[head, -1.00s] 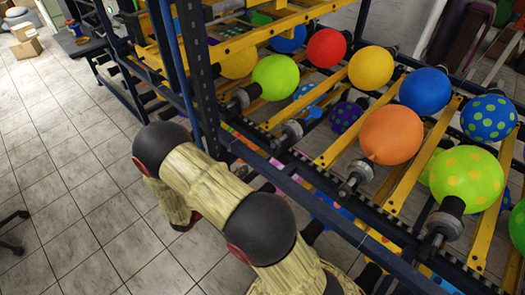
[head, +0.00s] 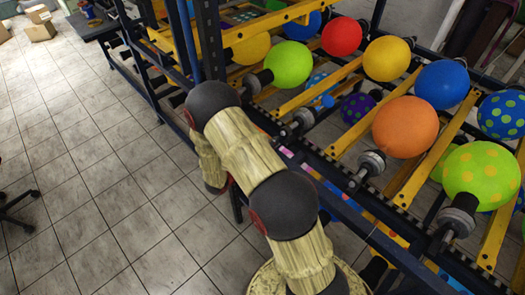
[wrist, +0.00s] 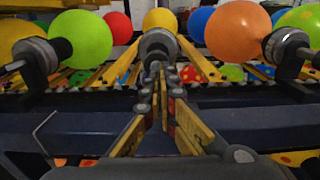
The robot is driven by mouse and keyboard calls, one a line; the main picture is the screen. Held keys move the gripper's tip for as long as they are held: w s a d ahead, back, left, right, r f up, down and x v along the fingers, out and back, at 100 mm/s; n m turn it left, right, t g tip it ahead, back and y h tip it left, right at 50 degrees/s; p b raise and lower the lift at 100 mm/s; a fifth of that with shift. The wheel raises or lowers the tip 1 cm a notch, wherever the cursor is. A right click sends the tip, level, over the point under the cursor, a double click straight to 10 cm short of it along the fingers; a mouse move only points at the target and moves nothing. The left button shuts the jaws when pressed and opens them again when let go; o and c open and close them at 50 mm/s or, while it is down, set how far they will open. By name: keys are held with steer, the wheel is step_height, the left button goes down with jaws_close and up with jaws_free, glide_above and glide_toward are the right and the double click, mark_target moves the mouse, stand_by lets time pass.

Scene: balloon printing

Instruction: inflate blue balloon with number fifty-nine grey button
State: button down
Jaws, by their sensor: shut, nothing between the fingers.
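In the head view, a plain blue balloon (head: 441,84) sits on the rack at the right, behind an orange balloon. Another plain blue balloon (head: 301,24) is farther back. A blue balloon with green dots (head: 503,114) is at the right edge. A blue balloon (wrist: 201,22) also shows in the wrist view. I see no grey button and no number fifty-nine. In the wrist view my gripper (wrist: 160,74) has its yellow fingers shut and empty, pointing at a round grey nozzle (wrist: 158,44); I cannot tell whether they touch. The head view does not show my gripper clearly.
The rack has dark blue rails and yellow bars (head: 420,180). An orange balloon (head: 405,127), a green balloon (head: 287,65) and a yellow-dotted green one (head: 481,177) sit on grey nozzles. A dark blue beam (wrist: 235,128) crosses below my fingers. Tiled floor (head: 90,170) is free at the left.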

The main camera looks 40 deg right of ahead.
mark_target(282, 133)
steer(key=shift+w+d, duration=0.1)
steer(key=shift+d, duration=1.35)
steer(key=shift+d, duration=0.8)
steer(key=shift+w+d+r, duration=0.1)
steer(key=shift+w+d, duration=0.05)
steer(key=shift+d+r, duration=0.1)
steer(key=shift+w+r, duration=0.15)
steer(key=shift+r, duration=0.1)
stand_by(2.4)
steer(key=shift+a, duration=0.4)
steer(key=s+a+p, duration=0.1)
steer(key=a, duration=1.2)
steer(key=shift+s+a+f+p, duration=0.25)
steer(key=shift+a+f+p, duration=0.05)
steer(key=shift+f+p, duration=0.1)
